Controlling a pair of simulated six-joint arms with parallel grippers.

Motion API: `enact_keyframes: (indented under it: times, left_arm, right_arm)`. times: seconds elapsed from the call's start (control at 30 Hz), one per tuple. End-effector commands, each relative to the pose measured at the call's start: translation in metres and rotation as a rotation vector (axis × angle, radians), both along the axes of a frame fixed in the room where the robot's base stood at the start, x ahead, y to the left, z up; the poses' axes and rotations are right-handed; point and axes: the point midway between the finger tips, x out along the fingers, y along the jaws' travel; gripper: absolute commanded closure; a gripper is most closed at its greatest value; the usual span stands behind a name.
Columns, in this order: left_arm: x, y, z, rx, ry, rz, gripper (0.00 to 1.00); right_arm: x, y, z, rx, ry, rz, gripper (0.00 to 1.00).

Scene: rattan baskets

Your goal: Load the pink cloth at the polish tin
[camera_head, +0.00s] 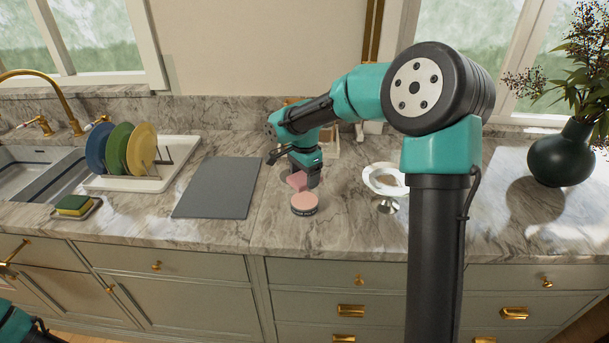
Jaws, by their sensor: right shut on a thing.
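The pink cloth (296,181) is a small folded pad between the fingers of my right gripper (304,178). The gripper points down and is shut on it, just above and behind the polish tin. The polish tin (304,204) is a round, low, dark-sided tin with a pinkish top, standing open on the marble counter (240,236). The cloth looks very close to the tin's back edge; I cannot tell whether they touch. My left gripper is not in view; only a bit of the left arm shows at the bottom left corner.
A grey board (217,187) lies left of the tin. A silver-white stemmed dish (388,206) stands to the right, near my right arm. A plate rack (150,180), a sponge (75,204) and a sink are at left. A dark green vase (561,157) stands at right.

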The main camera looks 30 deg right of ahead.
Motion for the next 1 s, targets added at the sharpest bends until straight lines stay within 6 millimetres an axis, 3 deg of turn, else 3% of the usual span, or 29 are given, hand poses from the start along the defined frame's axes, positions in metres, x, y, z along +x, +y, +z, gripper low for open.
enact_keyframes:
  times: [0.27,0.8,1.0]
  left_arm:
    - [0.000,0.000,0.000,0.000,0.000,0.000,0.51]
    - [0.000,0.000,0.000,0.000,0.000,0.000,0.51]
    - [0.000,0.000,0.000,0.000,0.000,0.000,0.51]
  right_arm:
    - [0.000,0.000,-0.006,0.000,0.002,0.002,0.48]
    - [0.000,0.000,-0.051,0.000,0.001,0.002,0.48]
    - [0.000,0.000,-0.059,-0.001,0.001,0.002,0.48]
